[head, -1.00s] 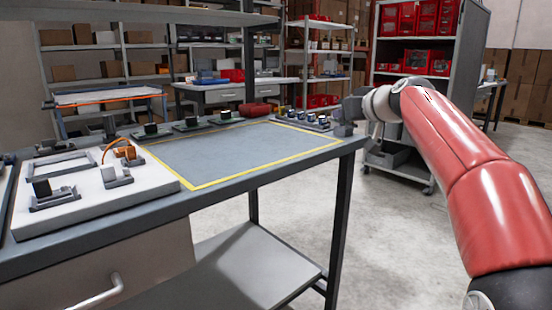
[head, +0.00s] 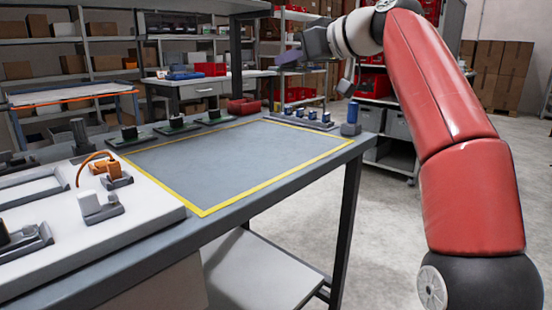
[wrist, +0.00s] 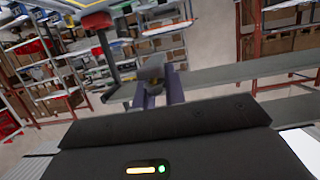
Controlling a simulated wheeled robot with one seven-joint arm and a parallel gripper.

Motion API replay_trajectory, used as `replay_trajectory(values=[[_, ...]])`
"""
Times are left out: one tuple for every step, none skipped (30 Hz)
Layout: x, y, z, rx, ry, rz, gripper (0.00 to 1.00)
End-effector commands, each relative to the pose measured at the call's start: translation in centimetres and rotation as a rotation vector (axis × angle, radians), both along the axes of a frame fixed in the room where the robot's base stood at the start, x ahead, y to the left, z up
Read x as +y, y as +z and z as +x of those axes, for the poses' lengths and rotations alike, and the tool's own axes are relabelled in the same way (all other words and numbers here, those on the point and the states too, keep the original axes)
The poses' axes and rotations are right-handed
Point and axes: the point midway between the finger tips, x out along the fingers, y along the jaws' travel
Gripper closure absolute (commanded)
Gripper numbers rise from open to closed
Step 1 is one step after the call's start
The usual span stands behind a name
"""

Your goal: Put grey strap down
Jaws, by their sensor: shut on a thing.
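My gripper (head: 290,57) is raised in the air beyond the far right part of the bench, in the head view. In the wrist view its two fingers (wrist: 158,94) are shut on a small grey piece, which I take to be the grey strap (wrist: 151,70). Its full shape is hard to make out, and in the head view I cannot tell it from the fingers. The bench (head: 262,216) has a yellow-outlined area (head: 240,155) on its top, which is empty.
A white board (head: 130,220) with fixtures and an orange cable (head: 92,162) lies at the left. Several dark fixtures (head: 177,124) line the back edge. A blue cylinder (head: 351,118) stands at the right corner beside a row of small blue-topped parts (head: 300,115).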

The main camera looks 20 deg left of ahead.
Motion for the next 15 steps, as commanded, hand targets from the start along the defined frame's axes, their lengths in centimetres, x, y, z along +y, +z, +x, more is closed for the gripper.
replay_trajectory(values=[[0.0, -1.4, 0.0, 0.0, 0.0, -0.001, 1.0], [0.0, -2.1, 0.0, 0.001, -0.001, -0.001, 1.0], [0.0, -3.1, 0.0, 0.002, -0.002, -0.001, 1.0], [0.0, -3.8, 0.0, 0.002, -0.002, -0.001, 1.0], [0.0, -4.6, -0.1, 0.001, -0.001, -0.002, 1.0], [0.0, -5.7, -0.1, 0.002, -0.002, -0.001, 1.0], [0.0, -6.4, 0.0, 0.003, -0.002, -0.001, 1.0], [0.0, -7.2, -0.1, 0.002, -0.002, -0.001, 1.0], [0.0, -8.3, -0.1, 0.003, -0.001, -0.001, 1.0], [0.0, -9.1, -0.1, 0.002, -0.001, 0.0, 1.0], [0.0, -9.9, -0.1, 0.003, -0.001, -0.001, 1.0], [0.0, -10.9, -0.1, 0.003, -0.001, -0.001, 1.0], [0.0, -11.7, -0.1, 0.004, -0.001, 0.0, 1.0], [0.0, -12.4, -0.1, 0.003, -0.002, -0.001, 1.0], [0.0, -13.1, -0.1, 0.003, -0.001, -0.001, 1.0]])
